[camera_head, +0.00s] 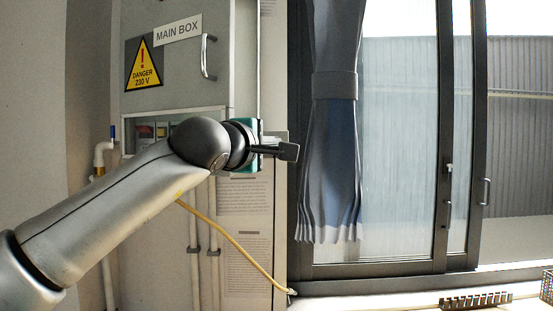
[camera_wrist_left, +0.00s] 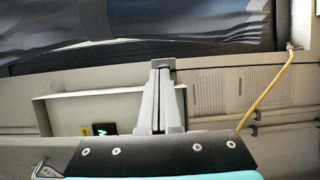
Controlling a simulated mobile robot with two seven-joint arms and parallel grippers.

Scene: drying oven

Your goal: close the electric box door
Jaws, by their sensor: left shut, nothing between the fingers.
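The grey electric box door (camera_head: 165,85) carries a "MAIN BOX" label, a yellow danger sign and a metal handle (camera_head: 208,57) on its right side. It fills the upper left of the head view. I cannot tell how far it stands open. Below its bottom edge, part of a panel with small coloured parts (camera_head: 150,131) shows. In the left wrist view a pale box rim (camera_wrist_left: 65,97) and a lit green display (camera_wrist_left: 101,130) show. My left gripper (camera_head: 288,152) is shut and empty, right of the panel and below the handle. My left arm hides part of the panel.
A blue curtain (camera_head: 335,150) hangs beside a dark-framed window on the right. A yellow cable (camera_head: 237,247) runs below my gripper. White pipes (camera_head: 194,225) and printed notices (camera_head: 245,195) are on the wall below. A black rack (camera_head: 476,300) lies at the lower right.

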